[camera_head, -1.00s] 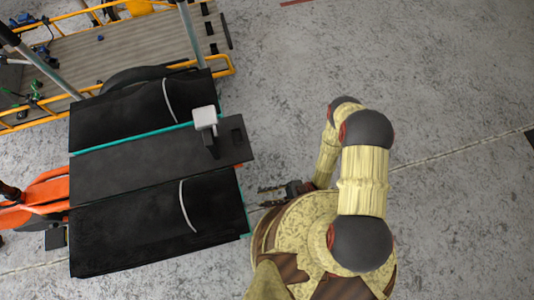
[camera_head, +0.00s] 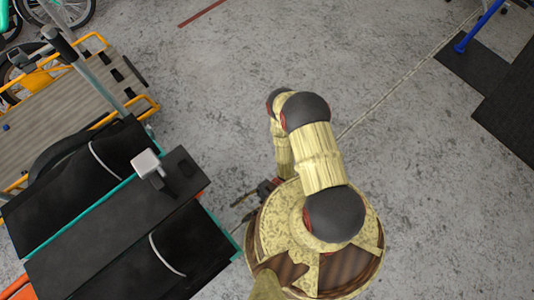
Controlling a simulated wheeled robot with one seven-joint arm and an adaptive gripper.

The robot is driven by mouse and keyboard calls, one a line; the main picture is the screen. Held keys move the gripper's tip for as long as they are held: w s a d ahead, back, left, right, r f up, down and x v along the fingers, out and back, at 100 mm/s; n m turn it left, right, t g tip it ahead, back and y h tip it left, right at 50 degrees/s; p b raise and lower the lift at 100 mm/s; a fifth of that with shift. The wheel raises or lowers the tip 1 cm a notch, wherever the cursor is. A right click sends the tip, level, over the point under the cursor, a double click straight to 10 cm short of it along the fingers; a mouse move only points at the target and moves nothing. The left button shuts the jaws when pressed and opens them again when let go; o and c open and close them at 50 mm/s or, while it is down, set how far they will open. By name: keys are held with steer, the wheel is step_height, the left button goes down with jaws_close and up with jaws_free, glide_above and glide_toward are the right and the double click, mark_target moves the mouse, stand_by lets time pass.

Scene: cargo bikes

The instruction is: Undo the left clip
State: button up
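The cargo bike's black box (camera_head: 80,262) is at the lower left, with a dark flat panel (camera_head: 110,235) along its middle and teal edging. A light grey block with a dark stem (camera_head: 147,163) stands on the panel near its right end. Thin pale curved bands (camera_head: 105,160) cross the black covers on both sides of the panel. I cannot make out which part is the left clip. My gripper (camera_head: 245,200) is small and partly hidden beside my arm, to the right of the box and apart from the grey block. Its fingers are too unclear to tell their opening.
A second cargo bike with a yellow-railed wooden deck (camera_head: 75,100) stands behind the box at the upper left. Dark mats (camera_head: 485,90) and a blue post (camera_head: 475,30) are at the upper right. The concrete floor (camera_head: 400,170) between is clear.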

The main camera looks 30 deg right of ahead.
steer(key=w+d, duration=0.3)
steer(key=d, duration=0.9)
steer(key=shift+d+f, duration=0.2)
steer(key=c, duration=0.4)
